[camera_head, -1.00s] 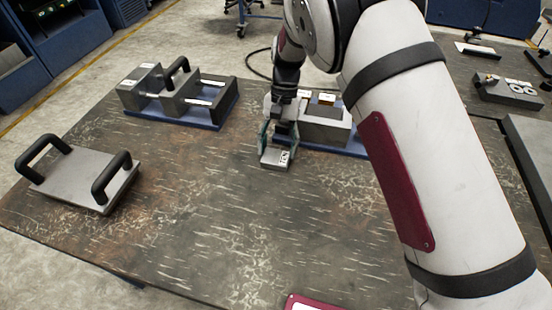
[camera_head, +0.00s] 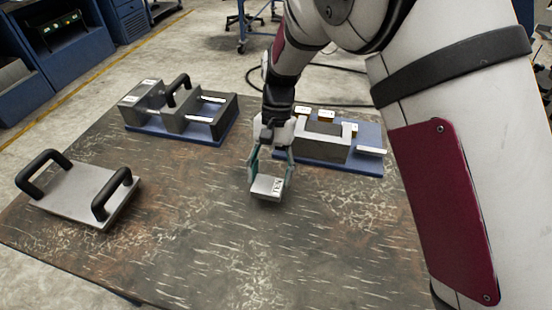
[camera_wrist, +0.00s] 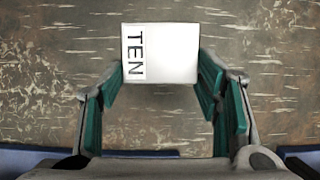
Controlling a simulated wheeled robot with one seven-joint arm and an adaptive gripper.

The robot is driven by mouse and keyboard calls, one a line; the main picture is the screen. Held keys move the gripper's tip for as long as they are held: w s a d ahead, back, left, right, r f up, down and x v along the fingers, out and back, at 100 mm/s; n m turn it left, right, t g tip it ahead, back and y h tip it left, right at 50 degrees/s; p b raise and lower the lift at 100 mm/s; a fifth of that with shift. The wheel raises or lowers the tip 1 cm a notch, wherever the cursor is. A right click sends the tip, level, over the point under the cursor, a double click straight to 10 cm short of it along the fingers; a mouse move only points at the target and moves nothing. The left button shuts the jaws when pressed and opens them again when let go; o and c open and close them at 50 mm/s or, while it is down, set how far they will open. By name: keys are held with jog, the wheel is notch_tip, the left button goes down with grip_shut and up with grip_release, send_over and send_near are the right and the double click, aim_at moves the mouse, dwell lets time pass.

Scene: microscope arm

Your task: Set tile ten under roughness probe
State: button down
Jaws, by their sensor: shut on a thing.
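The tile marked TEN (camera_head: 267,187) is a pale block with a white label, held between the green fingers of my gripper (camera_head: 268,172) over the table. In the wrist view the tile (camera_wrist: 172,53) shows between the two fingertips of my gripper (camera_wrist: 160,78), its label facing the camera. Whether the tile is clear of the table is hard to tell. A grey fixture on a blue base (camera_head: 215,133), with a black handle and bright strips, stands at the back left; I cannot tell whether it is the roughness probe.
Behind and right of my gripper, a blue tray (camera_head: 368,165) carries a grey block and several small labelled pieces. A metal plate with two black handles (camera_head: 80,196) lies at the left. The table's (camera_head: 200,240) front middle is clear. My arm covers the right.

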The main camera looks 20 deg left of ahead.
jog(key=s, duration=0.6)
jog(key=s+r, duration=0.1)
jog(key=s, duration=0.1)
jog(key=shift+s+d, duration=0.25)
jog(key=shift+s, duration=0.15)
jog(key=w+d, duration=0.3)
jog(key=d, duration=0.1)
jog(key=w+d+p, duration=0.1)
jog(key=w+d, duration=0.3)
jog(key=d, duration=0.1)
jog(key=w+d+p, duration=0.1)
jog(key=w+d, duration=0.3)
jog(key=d, duration=0.1)
jog(key=shift+d+f, duration=0.15)
jog(key=shift+f, duration=0.05)
jog(key=shift+m, duration=0.3)
jog(key=w+d, duration=0.1)
jog(key=d, duration=0.5)
jog(key=w+d+p, duration=0.1)
jog(key=d, duration=0.5)
jog(key=w+d, duration=0.2)
jog(key=d, duration=0.4)
jog(key=shift+d, duration=0.1)
jog(key=shift+d+f, duration=0.1)
jog(key=shift+d, duration=0.3)
